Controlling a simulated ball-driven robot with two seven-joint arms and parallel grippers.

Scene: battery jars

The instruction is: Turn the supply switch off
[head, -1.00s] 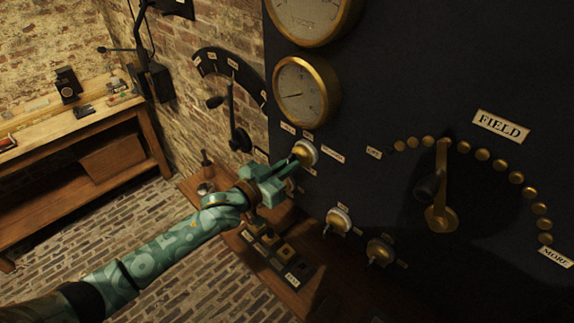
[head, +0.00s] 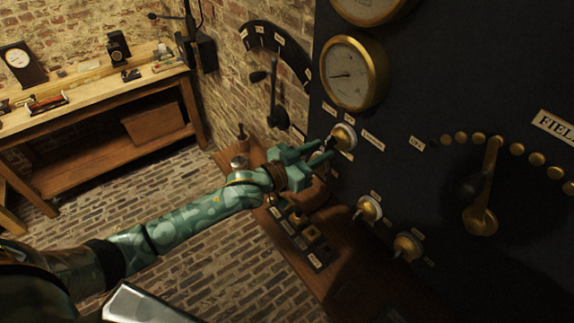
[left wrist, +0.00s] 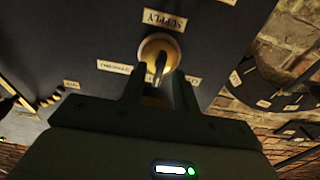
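The supply switch (head: 343,137) is a round brass and white knob with a small lever on the dark panel. It also shows in the left wrist view (left wrist: 160,50), below the SUPPLY label (left wrist: 164,19). My left gripper (head: 327,151) is at the switch. In the left wrist view, the gripper's (left wrist: 158,88) two fingers are apart, with the lever (left wrist: 160,66) between them. I cannot tell whether either finger touches it. My right gripper is in neither view.
Two similar switches, one (head: 369,208) and another (head: 408,246), sit lower on the panel. A gauge (head: 354,73) is above the supply switch. The FIELD lever (head: 487,190) is to the right. A wall lever (head: 274,100) and a workbench (head: 95,95) are to the left.

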